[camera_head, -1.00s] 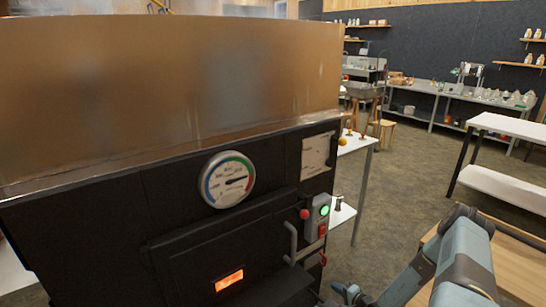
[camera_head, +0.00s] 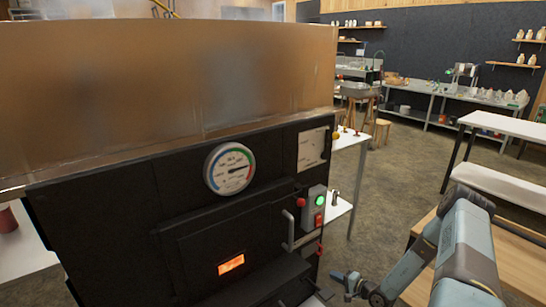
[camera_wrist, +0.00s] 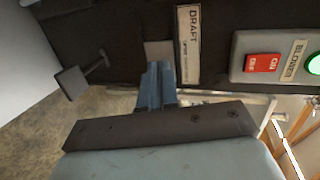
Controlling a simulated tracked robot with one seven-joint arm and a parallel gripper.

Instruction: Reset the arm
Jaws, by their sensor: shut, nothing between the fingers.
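My gripper (camera_head: 340,277) is at the lower middle right of the head view, at the end of my bent arm, in front of the evaporator's lower right side. In the wrist view its fingers (camera_wrist: 155,85) are together with nothing between them. They point toward the dark evaporator front, near the DRAFT label (camera_wrist: 188,45). I cannot tell whether the fingertips touch the front.
The black evaporator (camera_head: 110,225) with its copper pan fills the left. Its gauge (camera_head: 229,168), door handle (camera_head: 290,230) and blower switch box (camera_head: 314,209) face me. A wooden bench (camera_head: 515,262) is at right. Open floor (camera_head: 395,190) lies beyond.

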